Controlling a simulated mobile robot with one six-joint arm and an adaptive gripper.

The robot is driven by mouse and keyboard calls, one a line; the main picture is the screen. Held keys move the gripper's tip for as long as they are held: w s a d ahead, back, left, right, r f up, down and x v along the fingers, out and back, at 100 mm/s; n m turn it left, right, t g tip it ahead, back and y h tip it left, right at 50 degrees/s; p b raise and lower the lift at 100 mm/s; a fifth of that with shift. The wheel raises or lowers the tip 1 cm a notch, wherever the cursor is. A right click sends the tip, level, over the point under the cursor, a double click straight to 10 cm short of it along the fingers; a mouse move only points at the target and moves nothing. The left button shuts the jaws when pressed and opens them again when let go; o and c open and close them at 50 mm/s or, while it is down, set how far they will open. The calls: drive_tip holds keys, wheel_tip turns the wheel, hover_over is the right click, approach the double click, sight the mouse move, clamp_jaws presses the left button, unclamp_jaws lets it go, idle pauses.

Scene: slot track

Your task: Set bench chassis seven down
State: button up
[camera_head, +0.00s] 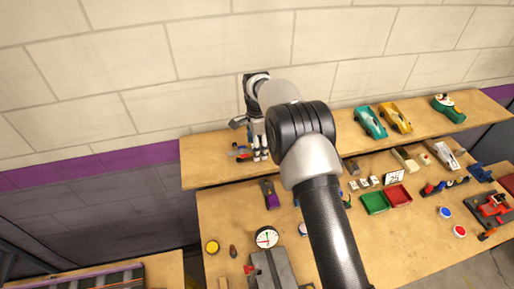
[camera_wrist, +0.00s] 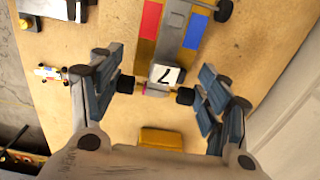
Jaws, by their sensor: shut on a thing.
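Bench chassis seven (camera_wrist: 176,45) is in the wrist view, a yellowish slot car chassis with a red and a blue side panel, black wheels and a white card marked 7. My gripper (camera_wrist: 156,90) is shut on it, with fingers on both sides near the wheeled end by the card. In the head view my gripper (camera_head: 259,156) points down at the left part of the raised wooden shelf (camera_head: 205,168). A small red and blue part of the chassis (camera_head: 240,152) shows beside it. I cannot tell whether the chassis touches the shelf.
A yellow block (camera_wrist: 160,138) lies near the gripper in the wrist view. Teal (camera_head: 370,122) and yellow (camera_head: 395,117) car bodies stand further right on the shelf. The lower bench holds a white dial (camera_head: 266,237), a green tray (camera_head: 375,202) and a red tray (camera_head: 397,194). A wall stands behind.

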drive_tip(key=shift+f, duration=0.8)
drive_tip(key=shift+f, duration=0.25)
drive_tip(key=o, duration=1.2)
drive_tip(key=shift+r, duration=0.1)
wheel_tip(320, 180, up, 12)
drive_tip(key=shift+r, duration=0.25)
